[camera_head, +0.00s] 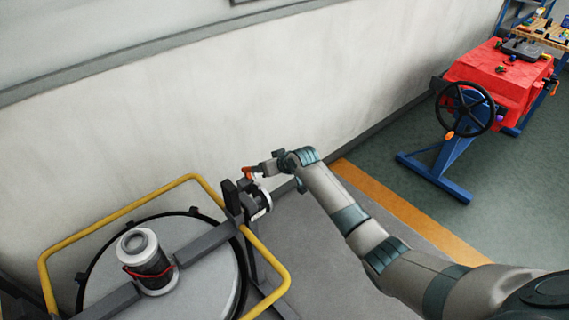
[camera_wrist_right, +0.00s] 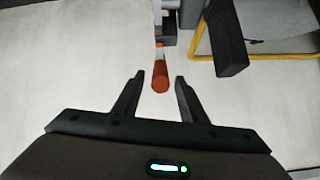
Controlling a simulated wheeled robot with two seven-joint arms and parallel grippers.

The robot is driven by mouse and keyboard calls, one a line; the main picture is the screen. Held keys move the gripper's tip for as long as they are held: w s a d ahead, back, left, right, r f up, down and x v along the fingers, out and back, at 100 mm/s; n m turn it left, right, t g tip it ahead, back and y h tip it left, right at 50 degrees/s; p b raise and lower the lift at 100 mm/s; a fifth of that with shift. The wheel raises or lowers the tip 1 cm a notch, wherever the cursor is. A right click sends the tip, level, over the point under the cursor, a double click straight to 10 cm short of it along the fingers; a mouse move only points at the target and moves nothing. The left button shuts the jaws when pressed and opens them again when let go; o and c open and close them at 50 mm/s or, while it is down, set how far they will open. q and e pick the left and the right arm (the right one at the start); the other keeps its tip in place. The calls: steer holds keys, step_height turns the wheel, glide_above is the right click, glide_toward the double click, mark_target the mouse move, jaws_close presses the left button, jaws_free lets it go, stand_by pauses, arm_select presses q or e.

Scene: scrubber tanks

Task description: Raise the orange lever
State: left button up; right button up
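The orange lever (camera_head: 248,173) is at the upper right of the tank assembly in the head view, beside a black and silver fitting. In the right wrist view the orange lever (camera_wrist_right: 160,76) points toward the camera, its end near the gap between my fingertips. My right gripper (camera_wrist_right: 155,80) is open, with one finger on each side of the lever's end and a visible gap to both. In the head view my right gripper (camera_head: 262,168) is right next to the lever, small and partly merged with it. My left gripper is in neither view.
A dark block (camera_wrist_right: 229,45) lies right of the lever. A wall stands behind. A red cart (camera_head: 500,72) with a black wheel (camera_head: 466,108) is far right.

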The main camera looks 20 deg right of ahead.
steer(key=b+v, duration=0.2)
steer(key=v, duration=1.4)
steer(key=shift+b, duration=0.4)
steer(key=s+d+f+m+g+h+b, duration=0.1)
steer(key=s+f, duration=0.1)
steer(key=f, duration=0.8)
steer(key=s+d+f+g, duration=0.1)
steer(key=s+f, duration=0.1)
steer(key=f, duration=0.9)
steer(key=s+d+f+m+h+b, duration=0.1)
steer(key=s+d+f, duration=0.15)
steer(key=f, duration=0.75)
steer(key=s+f+g+h, duration=0.1)
steer(key=s+f+g, duration=0.1)
steer(key=s+f, duration=1.6)
steer(key=s+a+f+n+g, duration=0.1)
steer(key=s+f, duration=0.5)
steer(key=s, duration=0.6)
steer(key=s+a+f+g+b, duration=0.1)
steer(key=s+f, duration=0.5)
steer(key=s, duration=0.7)
steer(key=s+a+f+n+g, duration=0.1)
steer(key=s+a+f+g, duration=0.1)
steer(key=s+f, duration=0.5)
steer(key=s, duration=0.5)
steer(key=shift+s+a+n+b, duration=0.3)
steer(key=shift+s+a+b, duration=0.05)
steer(key=shift+s+b, duration=0.05)
